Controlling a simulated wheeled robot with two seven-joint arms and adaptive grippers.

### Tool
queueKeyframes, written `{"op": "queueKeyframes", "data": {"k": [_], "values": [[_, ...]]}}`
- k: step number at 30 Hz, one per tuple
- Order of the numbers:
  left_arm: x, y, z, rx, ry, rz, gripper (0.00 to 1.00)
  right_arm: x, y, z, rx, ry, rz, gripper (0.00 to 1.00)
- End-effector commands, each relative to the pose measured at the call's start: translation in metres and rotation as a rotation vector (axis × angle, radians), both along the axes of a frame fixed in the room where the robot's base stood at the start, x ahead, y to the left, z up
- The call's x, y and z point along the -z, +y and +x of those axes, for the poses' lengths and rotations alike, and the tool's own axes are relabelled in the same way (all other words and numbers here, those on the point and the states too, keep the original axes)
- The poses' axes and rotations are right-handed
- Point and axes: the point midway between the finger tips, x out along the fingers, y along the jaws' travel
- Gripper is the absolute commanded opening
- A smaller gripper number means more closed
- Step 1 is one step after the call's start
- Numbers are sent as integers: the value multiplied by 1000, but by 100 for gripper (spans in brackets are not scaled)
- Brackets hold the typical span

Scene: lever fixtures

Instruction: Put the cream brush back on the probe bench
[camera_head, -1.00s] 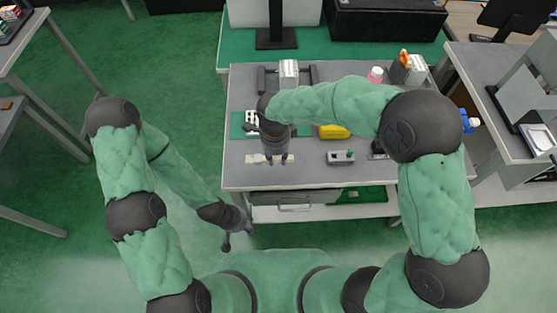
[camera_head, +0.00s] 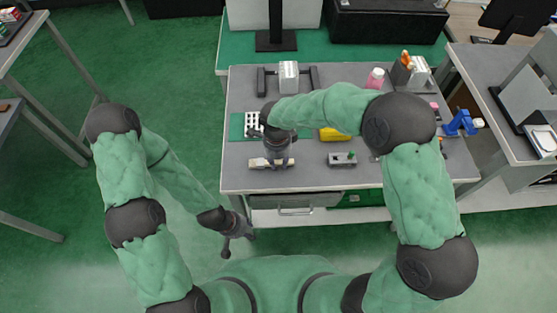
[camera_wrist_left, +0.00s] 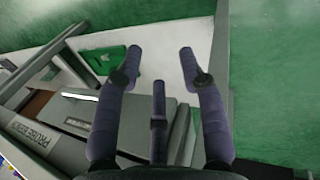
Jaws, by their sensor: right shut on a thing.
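The cream brush (camera_head: 258,162) is a pale bar at the front left of the grey probe bench (camera_head: 310,182) in the head view. My right gripper (camera_head: 278,162) comes down from above and is shut on the brush, covering part of it. Whether the brush touches the bench top or hangs just above it is hard to tell. My left gripper (camera_head: 230,243) is low in front of the bench, off its front left corner. In the left wrist view this gripper (camera_wrist_left: 160,52) is open with nothing between its fingers, and the bench's name label (camera_wrist_left: 38,136) shows at left.
A pink bottle (camera_head: 375,77) and a blue object (camera_head: 460,123) are farther right. The bench's front edge is close.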

Motion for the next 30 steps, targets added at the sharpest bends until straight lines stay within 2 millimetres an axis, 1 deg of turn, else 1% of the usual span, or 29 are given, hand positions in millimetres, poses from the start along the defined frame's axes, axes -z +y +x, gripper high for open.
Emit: {"op": "queueKeyframes", "data": {"k": [2, 3, 5, 14, 18, 20, 23, 30], "values": [[4, 0, 0, 0, 0, 0, 40, 4, 0, 0, 0, 0, 0, 7], [3, 0, 0, 0, 0, 0, 40, 3, 0, 0, 0, 0, 0, 37], [2, 0, 0, 0, 0, 0, 40, 2, 0, 0, 0, 0, 0, 52], [2, 0, 0, 0, 0, 0, 40, 2, 0, 0, 0, 1, 0, 52], [-2, 0, 0, 0, 0, 0, 40, -2, 0, 0, 0, 1, 0, 52], [-4, 0, 0, 0, 0, 0, 40, -10, 1, 0, 0, -2, 1, 52], [-11, 0, 0, 0, 0, 0, 40, -27, 1, 0, 0, -2, 0, 52], [-26, 0, 0, 0, 0, 0, 40, -77, 3, 0, 0, -2, 1, 52]]}}
